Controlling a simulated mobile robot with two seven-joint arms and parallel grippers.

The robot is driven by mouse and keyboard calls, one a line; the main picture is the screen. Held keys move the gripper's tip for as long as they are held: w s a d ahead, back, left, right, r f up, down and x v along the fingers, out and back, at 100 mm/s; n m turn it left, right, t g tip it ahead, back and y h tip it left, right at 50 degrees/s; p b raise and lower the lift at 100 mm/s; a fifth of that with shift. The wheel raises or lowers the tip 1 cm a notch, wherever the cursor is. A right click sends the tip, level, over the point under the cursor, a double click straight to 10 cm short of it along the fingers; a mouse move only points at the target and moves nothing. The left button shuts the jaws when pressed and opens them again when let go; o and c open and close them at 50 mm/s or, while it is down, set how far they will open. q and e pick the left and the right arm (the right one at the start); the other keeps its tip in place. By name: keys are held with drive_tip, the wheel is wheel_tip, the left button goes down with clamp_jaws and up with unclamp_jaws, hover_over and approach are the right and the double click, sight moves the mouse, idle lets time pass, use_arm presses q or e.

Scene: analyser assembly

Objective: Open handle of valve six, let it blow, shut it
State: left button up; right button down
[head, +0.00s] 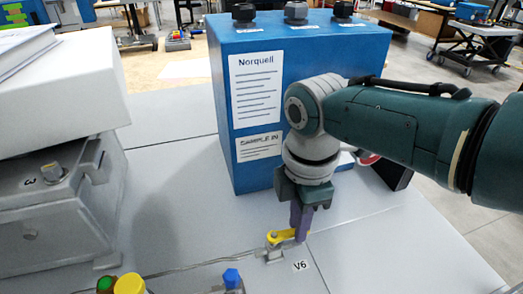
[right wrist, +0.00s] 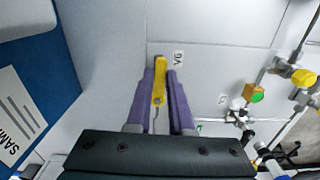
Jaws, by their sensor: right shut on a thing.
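The yellow handle of valve six (head: 279,237) sits low on the grey panel, beside the V6 label (head: 300,266). My right gripper (head: 300,234) comes down from above with its purple fingers at the handle's right end. In the right wrist view the yellow handle (right wrist: 159,82) lies lengthwise between the two purple fingers of my right gripper (right wrist: 160,75), and the V6 label (right wrist: 179,57) is just right of it. The gripper is shut on the handle. My left gripper is not in view.
A blue Norquell box (head: 200,150) with black and grey knobs stands behind the valve. A grey block (head: 60,215) marked 3 stands at left. Green, yellow and blue caps (head: 130,284) show at the bottom edge. The right wrist view shows pipes with another yellow handle (right wrist: 303,77).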

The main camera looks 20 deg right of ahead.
drive_tip(key=shift+w+n, duration=0.15)
drive_tip(key=shift+n, duration=0.25)
drive_tip(key=c, duration=0.8)
unclamp_jaws()
drive_tip(key=shift+r, duration=0.1)
wheel_tip(320, 180, up, 10)
drive_tip(key=p, duration=0.4)
